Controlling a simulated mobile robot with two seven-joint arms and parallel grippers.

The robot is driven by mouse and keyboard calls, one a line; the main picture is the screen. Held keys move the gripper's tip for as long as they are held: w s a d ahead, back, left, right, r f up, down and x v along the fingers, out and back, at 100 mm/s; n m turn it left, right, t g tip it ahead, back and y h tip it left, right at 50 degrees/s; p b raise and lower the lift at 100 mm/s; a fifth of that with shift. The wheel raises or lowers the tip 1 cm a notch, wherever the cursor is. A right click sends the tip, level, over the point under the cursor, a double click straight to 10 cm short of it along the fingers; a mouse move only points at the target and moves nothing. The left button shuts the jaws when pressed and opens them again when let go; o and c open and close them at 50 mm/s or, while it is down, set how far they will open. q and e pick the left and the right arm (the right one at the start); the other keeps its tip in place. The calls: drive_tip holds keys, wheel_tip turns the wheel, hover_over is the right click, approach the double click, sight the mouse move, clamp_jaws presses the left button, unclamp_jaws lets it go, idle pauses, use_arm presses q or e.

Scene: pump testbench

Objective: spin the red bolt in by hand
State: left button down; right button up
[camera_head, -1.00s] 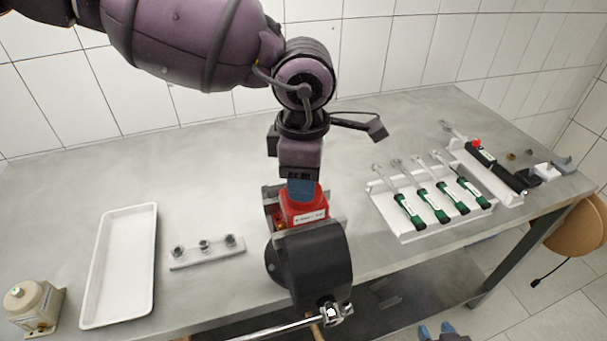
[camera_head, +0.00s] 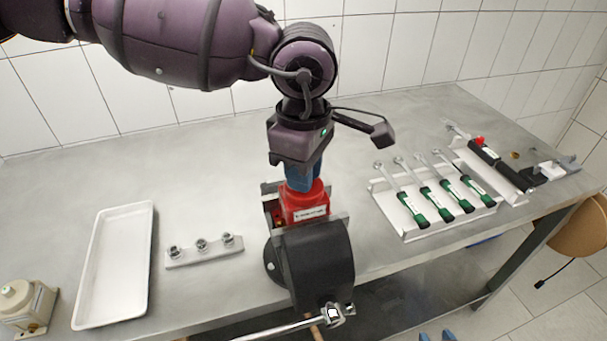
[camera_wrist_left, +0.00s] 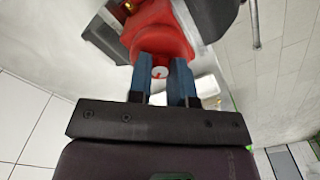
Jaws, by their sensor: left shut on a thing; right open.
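My left gripper (camera_head: 301,188) points down at the top of a red pump part (camera_head: 305,206), clamped in a dark vise (camera_head: 318,265). Its blue fingers hide the bolt in the head view. In the left wrist view, the fingers (camera_wrist_left: 164,80) are shut on a small round bolt head (camera_wrist_left: 159,72), pale with a red mark, against the red part (camera_wrist_left: 158,35). How deep the bolt sits is hidden. My right gripper (camera_head: 436,336) shows only its two blue fingertips at the bottom edge, apart and empty, in front of the table.
A white tray (camera_head: 88,270) and a beige device (camera_head: 28,305) are at left. A pale strip (camera_head: 205,256) holds three metal pieces. A rack (camera_head: 408,232) of several green-handled wrenches and a black tool (camera_head: 497,165) lie at right. The vise handle (camera_head: 290,328) sticks out in front.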

use_arm(q)
drive_tip(key=shift+f+m+b, duration=0.15)
drive_tip(key=shift+m+b, duration=0.4)
drive_tip(key=shift+m, duration=0.45)
drive_tip(key=m+b, duration=0.4)
drive_tip(key=m, duration=0.2)
drive_tip(key=shift+m, duration=0.3)
drive_tip(key=shift+m+b, duration=0.7)
drive_tip(key=shift+m, duration=0.1)
use_arm(e)
wheel_tip(320, 180, down, 7)
drive_tip(key=shift+s+a+g, duration=0.2)
drive_tip(key=shift+s+g, duration=0.05)
drive_tip(key=shift+g, duration=0.05)
use_arm(q)
drive_tip(key=shift+r, duration=0.2)
use_arm(e)
drive_tip(key=shift+s+d+f, duration=0.15)
drive_tip(key=shift+s+f, duration=0.05)
drive_tip(key=shift+s, duration=0.05)
use_arm(q)
drive_tip(key=c, duration=1)
unclamp_jaws()
drive_tip(key=shift+r, duration=0.1)
